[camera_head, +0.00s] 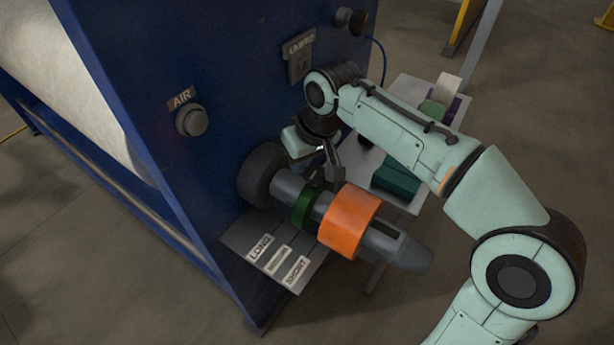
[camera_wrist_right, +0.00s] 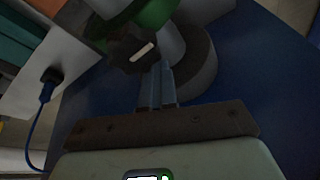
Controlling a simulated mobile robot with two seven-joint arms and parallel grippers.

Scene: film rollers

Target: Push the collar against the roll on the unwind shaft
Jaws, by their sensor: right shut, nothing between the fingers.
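The unwind shaft (camera_head: 286,186) is grey and sticks out from the blue machine toward the lower right. A narrow green ring (camera_head: 303,206) sits around it, with a wide orange band (camera_head: 350,218) nearer the free end. A short grey gap shows between them. Which one is the collar is not clear. My right gripper (camera_head: 331,172) is shut and empty, just above the shaft by the green ring. In the right wrist view its fingertips (camera_wrist_right: 158,72) point toward a dark faceted piece (camera_wrist_right: 133,52) with a pale slot, below the green ring (camera_wrist_right: 148,17). Contact cannot be told.
A dark round hub (camera_head: 259,172) is at the shaft's machine end. A plate (camera_head: 240,240) marked LONG and SHORT lies below. An AIR knob (camera_head: 191,120) is on the panel. A side table (camera_head: 405,92) with several coloured items stands behind my right arm.

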